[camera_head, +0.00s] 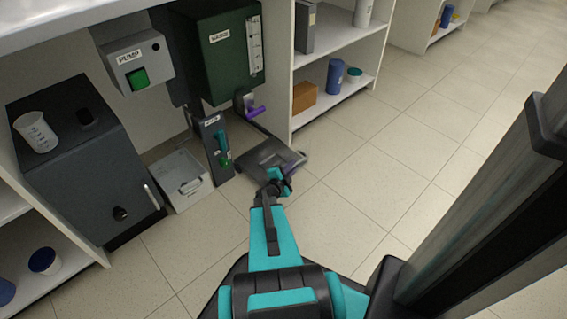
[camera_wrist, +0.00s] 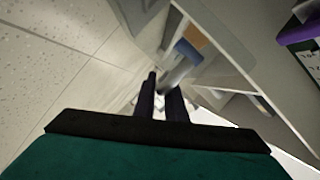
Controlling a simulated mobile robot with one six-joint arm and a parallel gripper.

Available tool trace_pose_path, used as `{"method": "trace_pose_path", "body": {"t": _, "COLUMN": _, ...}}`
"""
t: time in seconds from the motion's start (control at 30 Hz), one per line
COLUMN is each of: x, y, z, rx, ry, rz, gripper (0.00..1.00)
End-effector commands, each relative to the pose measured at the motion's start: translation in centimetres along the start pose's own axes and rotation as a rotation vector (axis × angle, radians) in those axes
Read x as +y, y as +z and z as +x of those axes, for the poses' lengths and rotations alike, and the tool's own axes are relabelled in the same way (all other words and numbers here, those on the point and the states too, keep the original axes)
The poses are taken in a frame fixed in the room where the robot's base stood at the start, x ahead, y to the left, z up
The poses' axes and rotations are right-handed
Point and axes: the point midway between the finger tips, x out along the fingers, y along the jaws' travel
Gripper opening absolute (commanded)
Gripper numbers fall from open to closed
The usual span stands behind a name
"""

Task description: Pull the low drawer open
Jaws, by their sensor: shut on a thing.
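A dark cabinet (camera_head: 85,175) bears a white beaker (camera_head: 36,132). White shelves (camera_head: 335,108) stand behind right. The floor at right (camera_head: 380,185) is clear.

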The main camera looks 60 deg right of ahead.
Motion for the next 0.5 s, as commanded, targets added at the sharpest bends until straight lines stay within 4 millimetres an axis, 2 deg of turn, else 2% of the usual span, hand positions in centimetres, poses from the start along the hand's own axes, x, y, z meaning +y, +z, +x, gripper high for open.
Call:
{"method": "trace_pose_path", "body": {"t": 0.03, "x": 0.7, "y": -1.0, "z": -0.3, "rx": 0.008, "ry": 0.001, "rz": 0.001, "gripper": 0.00}}
{"method": "trace_pose_path", "body": {"t": 0.2, "x": 1.7, "y": -2.5, "z": -0.9, "rx": 0.008, "ry": 0.001, "rz": 0.003, "gripper": 0.00}}
{"method": "trace_pose_path", "body": {"t": 0.5, "x": 2.4, "y": -3.6, "z": -1.2, "rx": 0.010, "ry": -0.001, "rz": 0.003, "gripper": 0.00}}
